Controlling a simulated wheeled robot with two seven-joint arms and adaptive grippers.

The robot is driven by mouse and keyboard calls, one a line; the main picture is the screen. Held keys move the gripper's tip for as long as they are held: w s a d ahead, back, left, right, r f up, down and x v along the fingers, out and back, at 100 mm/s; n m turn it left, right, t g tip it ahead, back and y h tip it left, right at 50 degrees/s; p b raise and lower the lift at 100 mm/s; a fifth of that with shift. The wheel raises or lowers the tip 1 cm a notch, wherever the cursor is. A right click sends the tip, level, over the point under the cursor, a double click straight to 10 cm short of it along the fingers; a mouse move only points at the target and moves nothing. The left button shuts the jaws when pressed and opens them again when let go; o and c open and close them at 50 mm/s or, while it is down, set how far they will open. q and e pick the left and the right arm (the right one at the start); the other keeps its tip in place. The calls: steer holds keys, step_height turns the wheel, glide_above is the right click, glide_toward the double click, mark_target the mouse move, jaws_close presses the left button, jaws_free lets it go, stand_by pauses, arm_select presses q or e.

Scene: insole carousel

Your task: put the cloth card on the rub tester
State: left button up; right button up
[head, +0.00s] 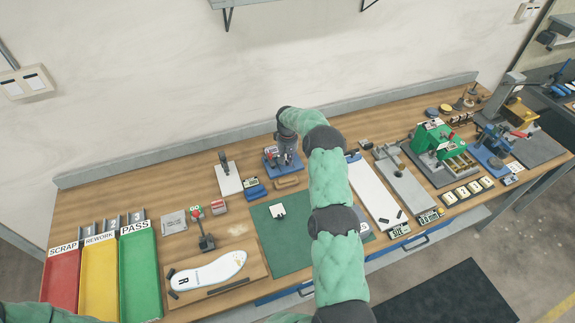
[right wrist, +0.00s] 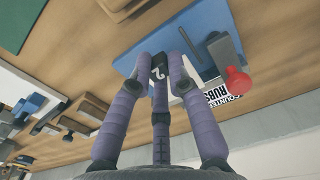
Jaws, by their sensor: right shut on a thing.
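The rub tester (head: 270,164) has a blue base and stands at the back middle of the table. Its blue plate (right wrist: 187,35), grey arm and red knob show in the right wrist view. My right gripper (head: 289,160) is over the tester, its fingers (right wrist: 160,72) pointing down at the blue base. It is shut on a small dark piece with a white mark (right wrist: 158,72), which looks like the tab of the cloth card; the rest is mostly hidden by the fingers. I cannot tell whether it touches the base. My left gripper is out of view.
A white card with a dark tab (head: 278,211) lies on the green mat (head: 262,234). A blue block (head: 255,192) and a wooden block (head: 287,182) sit close in front of the tester. A white plate with an upright post (head: 228,181) stands to its left.

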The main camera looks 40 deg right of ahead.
mark_target(287, 161)
step_height(287, 161, down, 3)
steer(key=shift+f, duration=0.15)
steer(key=o, duration=0.8)
steer(key=shift+f, duration=0.1)
